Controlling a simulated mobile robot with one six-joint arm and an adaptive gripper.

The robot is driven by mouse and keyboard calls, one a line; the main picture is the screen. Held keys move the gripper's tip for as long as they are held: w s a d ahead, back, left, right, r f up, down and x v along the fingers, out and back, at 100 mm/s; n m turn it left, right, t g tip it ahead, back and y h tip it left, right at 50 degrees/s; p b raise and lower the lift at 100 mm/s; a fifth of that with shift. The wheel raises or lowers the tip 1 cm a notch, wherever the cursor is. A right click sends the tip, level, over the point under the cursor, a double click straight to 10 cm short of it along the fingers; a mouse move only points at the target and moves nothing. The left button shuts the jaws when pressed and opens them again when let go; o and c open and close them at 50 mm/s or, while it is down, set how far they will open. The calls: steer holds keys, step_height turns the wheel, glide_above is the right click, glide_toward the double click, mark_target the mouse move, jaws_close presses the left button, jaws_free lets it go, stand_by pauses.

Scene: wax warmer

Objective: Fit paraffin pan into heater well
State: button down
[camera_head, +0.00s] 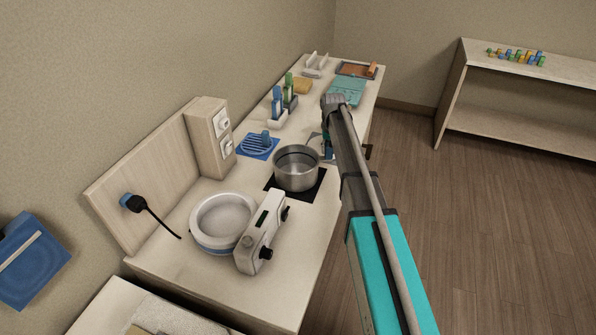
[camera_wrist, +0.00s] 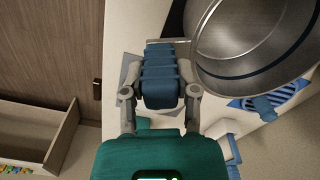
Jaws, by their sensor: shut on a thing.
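The paraffin pan (camera_head: 297,172) is a round steel pot over a black square mat in the head view; I cannot tell if it touches the mat. In the wrist view the empty-looking pan (camera_wrist: 250,50) fills the upper right. My gripper (camera_wrist: 160,75) is shut on the pan's blue ribbed handle, beside the pan. In the head view my gripper (camera_head: 327,147) is mostly hidden by my arm. The heater (camera_head: 196,240), white with a blue base, has an open round well (camera_head: 224,217) nearer the camera, left of the pan.
A control box (camera_head: 261,232) with dark knobs stands at the heater's right side. A black plug and cord (camera_head: 134,203) are at the back panel. Bottles (camera_head: 283,98) and a teal case (camera_head: 346,92) stand farther along the counter.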

steer(key=shift+r+p, duration=0.3)
steer(key=shift+r, duration=0.05)
stand_by(0.3)
steer(key=shift+r+p, duration=1.55)
steer(key=shift+r, duration=0.15)
